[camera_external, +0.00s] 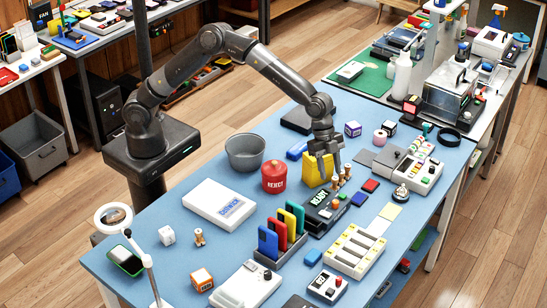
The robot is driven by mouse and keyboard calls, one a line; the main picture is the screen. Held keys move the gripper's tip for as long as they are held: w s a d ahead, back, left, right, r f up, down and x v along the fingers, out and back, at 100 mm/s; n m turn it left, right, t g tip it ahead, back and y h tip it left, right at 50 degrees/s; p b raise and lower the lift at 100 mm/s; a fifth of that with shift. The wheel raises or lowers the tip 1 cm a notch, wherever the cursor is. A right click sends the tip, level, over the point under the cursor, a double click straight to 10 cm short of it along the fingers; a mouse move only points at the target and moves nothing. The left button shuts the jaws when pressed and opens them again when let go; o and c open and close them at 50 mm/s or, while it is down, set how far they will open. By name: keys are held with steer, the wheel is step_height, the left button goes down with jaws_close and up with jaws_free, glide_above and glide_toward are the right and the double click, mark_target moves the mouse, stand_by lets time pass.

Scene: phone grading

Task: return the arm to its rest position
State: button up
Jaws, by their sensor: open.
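My arm arches from its dark base at the left over the blue table (180,258). My gripper (329,176) points down over the table's middle, beside a yellow block-like object (313,170) and just above small brown-and-white pieces near a black "READY" device (320,208). The fingers are small in this view. They appear apart, and I see nothing held between them. I cannot tell whether they touch the yellow object.
A grey bucket (245,153), a red jar (275,177) and a white box (220,204) stand left of my gripper. A rack of coloured phones (281,238) is in front. A magnifier lamp (114,217) rises at the front left. Another bench is behind right.

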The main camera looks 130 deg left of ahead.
steer(key=shift+s+r, duration=0.1)
steer(key=shift+r, duration=0.15)
steer(key=s+d+r+n+y, duration=0.1)
steer(key=s+d+r, duration=0.5)
steer(key=s+r, duration=0.3)
steer(key=s+d+r+y, duration=0.1)
steer(key=s+d+r, duration=0.6)
steer(key=s, duration=0.4)
steer(key=s+d+f+n+t, duration=0.1)
steer(key=s+d+n, duration=0.2)
steer(key=s, duration=2.4)
steer(key=shift+d+t, duration=0.2)
steer(key=shift+t, duration=0.1)
steer(key=shift+c, duration=0.2)
